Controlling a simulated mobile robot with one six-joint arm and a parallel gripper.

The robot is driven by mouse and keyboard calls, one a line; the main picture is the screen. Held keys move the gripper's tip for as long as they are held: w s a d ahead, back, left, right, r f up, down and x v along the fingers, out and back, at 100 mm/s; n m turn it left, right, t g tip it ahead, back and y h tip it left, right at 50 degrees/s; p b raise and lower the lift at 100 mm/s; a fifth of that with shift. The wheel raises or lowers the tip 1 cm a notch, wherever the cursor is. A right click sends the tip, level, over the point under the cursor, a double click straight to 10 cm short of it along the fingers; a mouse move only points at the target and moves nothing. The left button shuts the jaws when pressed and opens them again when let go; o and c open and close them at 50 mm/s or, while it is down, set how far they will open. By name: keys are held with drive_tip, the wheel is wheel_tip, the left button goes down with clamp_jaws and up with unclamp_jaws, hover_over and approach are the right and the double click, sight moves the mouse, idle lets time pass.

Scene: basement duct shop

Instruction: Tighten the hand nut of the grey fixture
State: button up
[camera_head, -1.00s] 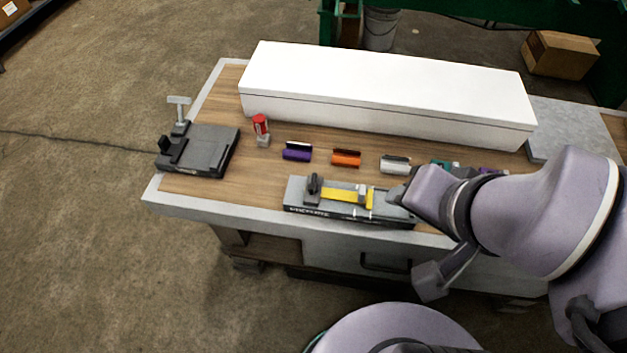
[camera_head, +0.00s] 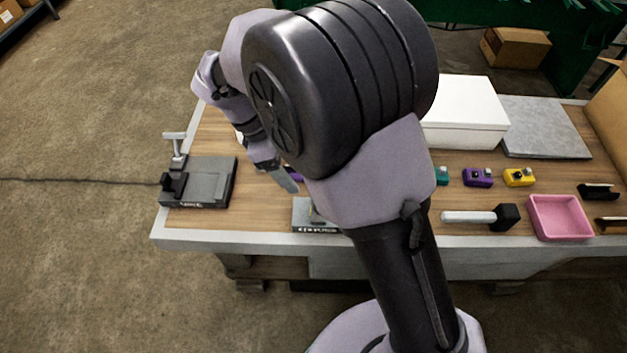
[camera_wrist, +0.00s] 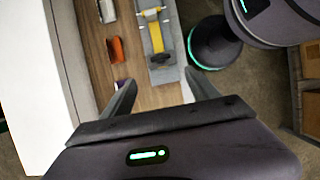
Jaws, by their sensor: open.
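Two greyish fixtures are on the bench, and I cannot tell for sure which holds the hand nut. A dark grey one (camera_head: 212,178) with an upright T-shaped handle (camera_head: 175,146) and a black knob (camera_head: 174,184) sits at the left end. A grey one (camera_head: 312,222) with a yellow strip is mostly hidden by my arm; it shows in the wrist view (camera_wrist: 172,62) with its yellow strip (camera_wrist: 155,36). My gripper (camera_head: 277,174) is open and empty above the bench, between the two fixtures. Its fingers also show in the wrist view (camera_wrist: 163,92).
A long white box (camera_head: 465,112) lies along the back. An orange block (camera_wrist: 116,50) and a white block (camera_wrist: 107,10) lie beside the yellow-strip fixture. To the right are a mallet (camera_head: 480,217), a pink tray (camera_head: 560,235) and small purple (camera_head: 477,177) and yellow (camera_head: 518,177) pieces.

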drive_tip(key=b+x, duration=0.5)
drive_tip(key=x, duration=0.9)
drive_tip(key=shift+f, duration=0.3)
